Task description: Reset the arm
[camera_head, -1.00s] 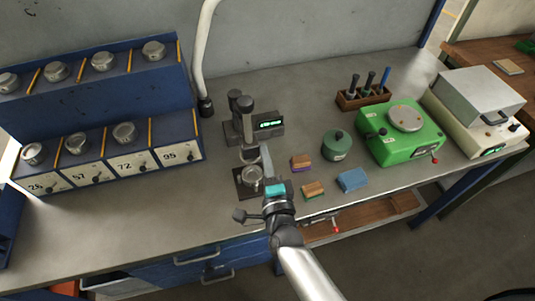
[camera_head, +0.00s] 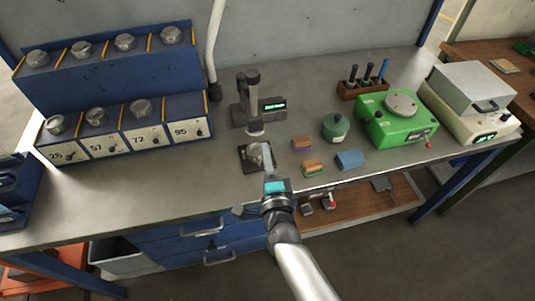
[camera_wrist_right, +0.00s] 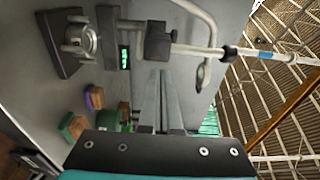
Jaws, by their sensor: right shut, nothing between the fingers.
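My right gripper (camera_head: 267,150) is shut and empty. Its arm comes up from the bottom of the head view, and the fingers point away over the bench's front part. In that view the fingertips overlap the right edge of a metal puck (camera_head: 254,157) on the black base of a measuring stand (camera_head: 246,115); whether they touch cannot be told. In the right wrist view the shut fingers (camera_wrist_right: 160,98) show nothing between them, and the puck (camera_wrist_right: 80,40) lies apart at upper left. My left gripper is not in view.
A blue rack (camera_head: 125,130) with metal pucks stands left. Right of the stand are small blocks (camera_head: 312,166), a blue block (camera_head: 349,160), a green round pot (camera_head: 335,127), a green device (camera_head: 398,122) and a grey-lidded box (camera_head: 470,95). The bench's front left (camera_head: 130,195) is clear.

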